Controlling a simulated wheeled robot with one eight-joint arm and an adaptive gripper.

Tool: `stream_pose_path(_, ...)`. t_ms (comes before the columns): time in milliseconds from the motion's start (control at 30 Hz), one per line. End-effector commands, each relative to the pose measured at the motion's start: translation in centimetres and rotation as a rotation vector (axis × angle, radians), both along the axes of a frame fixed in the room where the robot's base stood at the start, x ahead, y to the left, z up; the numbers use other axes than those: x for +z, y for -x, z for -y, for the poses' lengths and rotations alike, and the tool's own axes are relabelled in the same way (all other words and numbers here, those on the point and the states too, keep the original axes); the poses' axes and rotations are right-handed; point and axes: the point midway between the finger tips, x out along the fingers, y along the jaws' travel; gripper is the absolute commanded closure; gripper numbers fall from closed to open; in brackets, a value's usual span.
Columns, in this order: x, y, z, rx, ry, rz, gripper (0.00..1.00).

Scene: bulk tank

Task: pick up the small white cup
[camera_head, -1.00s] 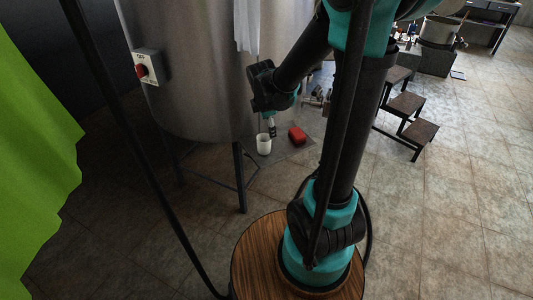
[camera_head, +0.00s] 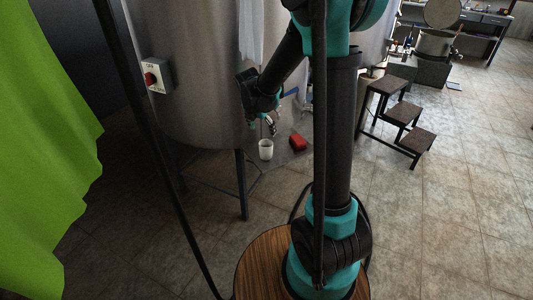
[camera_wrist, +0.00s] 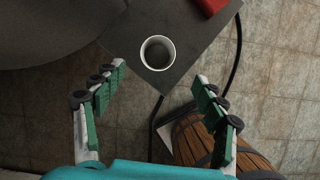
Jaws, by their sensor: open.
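The small white cup (camera_head: 266,149) stands upright on a grey plate beside the large steel tank. In the wrist view the cup (camera_wrist: 157,53) is seen from above, near the plate's lower edge, and looks empty. My gripper (camera_head: 263,128) is just above and slightly left of the cup in the head view. In the wrist view my gripper (camera_wrist: 163,86) is open, its fingers spread wide with nothing between them. The cup lies beyond the fingertips, roughly centred between them, and is not touched.
A red block (camera_head: 298,142) lies right of the cup on the grey plate (camera_wrist: 185,35). The steel tank (camera_head: 190,75) with dark legs stands close on the left. A dark step stool (camera_head: 403,115) stands to the right.

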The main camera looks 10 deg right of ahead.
Motion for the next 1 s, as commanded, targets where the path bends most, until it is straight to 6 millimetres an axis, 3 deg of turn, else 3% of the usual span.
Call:
stream_pose_path(233,-0.9,-1.3,-0.3,0.088,0.041,-0.021,0.28)
stream_pose_path(500,-4.7,-2.5,0.6,0.087,0.039,-0.020,0.28)
stream_pose_path(867,-7.1,-3.1,1.1,0.087,0.039,-0.020,0.28)
stream_pose_path(1000,-9.0,-3.2,1.5,0.087,0.039,-0.020,0.28)
